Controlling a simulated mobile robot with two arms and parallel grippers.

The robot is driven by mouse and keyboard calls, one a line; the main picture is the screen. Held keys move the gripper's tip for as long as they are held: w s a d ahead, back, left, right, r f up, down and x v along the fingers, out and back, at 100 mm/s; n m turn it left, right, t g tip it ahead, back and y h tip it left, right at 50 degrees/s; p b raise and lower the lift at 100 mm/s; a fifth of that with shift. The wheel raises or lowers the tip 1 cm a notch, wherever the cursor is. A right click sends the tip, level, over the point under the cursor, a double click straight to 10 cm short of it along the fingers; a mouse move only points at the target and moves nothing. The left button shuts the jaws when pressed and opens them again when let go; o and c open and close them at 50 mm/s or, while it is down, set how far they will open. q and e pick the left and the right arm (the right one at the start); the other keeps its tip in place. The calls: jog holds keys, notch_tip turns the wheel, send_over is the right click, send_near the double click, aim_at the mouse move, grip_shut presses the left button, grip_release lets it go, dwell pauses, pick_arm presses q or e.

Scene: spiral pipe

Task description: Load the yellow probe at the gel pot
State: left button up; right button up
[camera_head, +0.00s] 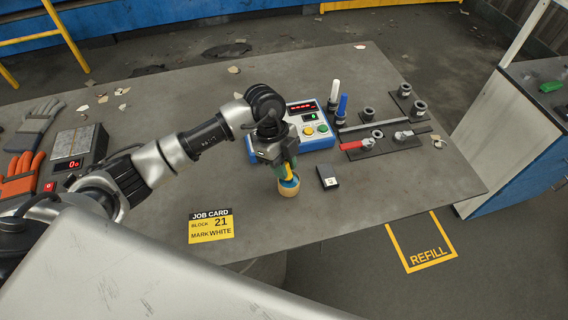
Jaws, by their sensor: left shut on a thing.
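My left gripper (284,160) points down near the middle of the grey table (330,215). It is shut on the yellow probe (288,173), most of which the fingers hide. The gel pot (289,192), a small tan cup with blue at its top, stands directly below. The probe's lower end meets the blue area at the pot's mouth; I cannot tell how deep it sits. My right gripper is not in view.
Behind the gripper is a blue-and-white instrument (312,122) with buttons and a red display. White and blue markers (342,103) stand beside it. A small black block (327,176) lies right of the pot. A job card (211,225) reads block 21, mark white.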

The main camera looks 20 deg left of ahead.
pick_arm(q)
notch_tip(320, 180, up, 7)
jog(key=p, duration=0.6)
jog(key=shift+p, duration=0.3)
dwell(0.6)
